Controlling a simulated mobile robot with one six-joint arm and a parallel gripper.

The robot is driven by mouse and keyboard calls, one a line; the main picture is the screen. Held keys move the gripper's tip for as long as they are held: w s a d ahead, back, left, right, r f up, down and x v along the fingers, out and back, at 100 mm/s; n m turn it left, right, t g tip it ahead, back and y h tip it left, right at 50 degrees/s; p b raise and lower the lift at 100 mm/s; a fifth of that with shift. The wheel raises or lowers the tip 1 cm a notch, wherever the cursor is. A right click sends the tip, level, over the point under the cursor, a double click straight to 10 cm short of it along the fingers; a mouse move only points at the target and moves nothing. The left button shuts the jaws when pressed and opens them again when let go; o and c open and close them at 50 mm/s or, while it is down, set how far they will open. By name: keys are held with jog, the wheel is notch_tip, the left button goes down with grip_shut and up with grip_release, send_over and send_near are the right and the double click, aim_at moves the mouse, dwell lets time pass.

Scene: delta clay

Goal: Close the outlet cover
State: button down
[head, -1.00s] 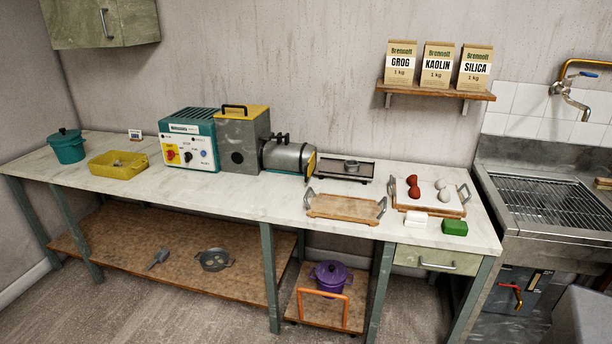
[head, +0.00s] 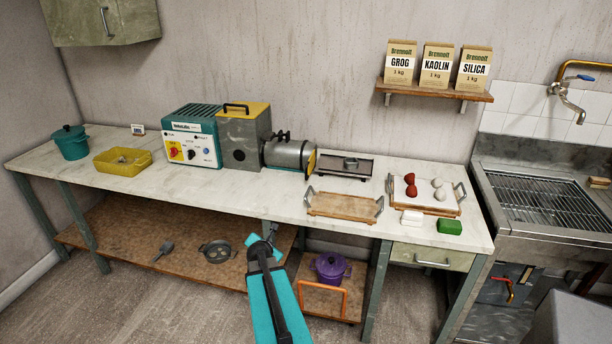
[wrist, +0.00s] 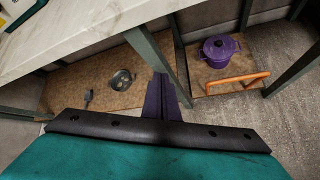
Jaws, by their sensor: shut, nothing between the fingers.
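The grey extruder barrel (head: 284,155) lies on the bench, joined to a grey box with a yellow top. A yellow-orange disc (head: 311,163), which looks like the outlet cover, stands at the barrel's right end. It is seen nearly edge-on, so I cannot tell how far open it is. My gripper (head: 271,229) is in front of the bench's front edge, below and left of the disc, well apart from it. In the wrist view, its dark purple fingers (wrist: 163,92) are together and empty.
A wooden tray (head: 345,205) and a dark rack (head: 345,167) sit right of the barrel. Below the bench are a lower shelf (head: 130,222), a bench leg (wrist: 155,62) close to my fingers, and a purple pot (wrist: 220,48) on a cart with an orange handle.

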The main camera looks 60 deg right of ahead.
jog(key=s+d+r+n+h+p, duration=0.1)
jog(key=s+d+r+n+h, duration=0.1)
jog(key=d+r, duration=0.5)
jog(key=s+d+r+n+t+h+p, duration=0.1)
jog(key=s+d+r+n, duration=0.3)
jog(key=d+r, duration=0.4)
notch_tip(320, 180, up, 4)
jog(key=shift+s+f+h, duration=0.15)
jog(key=shift+h, duration=0.35)
jog(key=shift+d, duration=0.2)
send_near(306, 174)
jog(key=shift+d+f, duration=1.05)
jog(key=shift+d, duration=0.05)
jog(key=shift+w+d+p, duration=0.9)
jog(key=shift+w+d, duration=0.35)
jog(key=shift+d, duration=0.25)
jog(key=shift+d, duration=0.1)
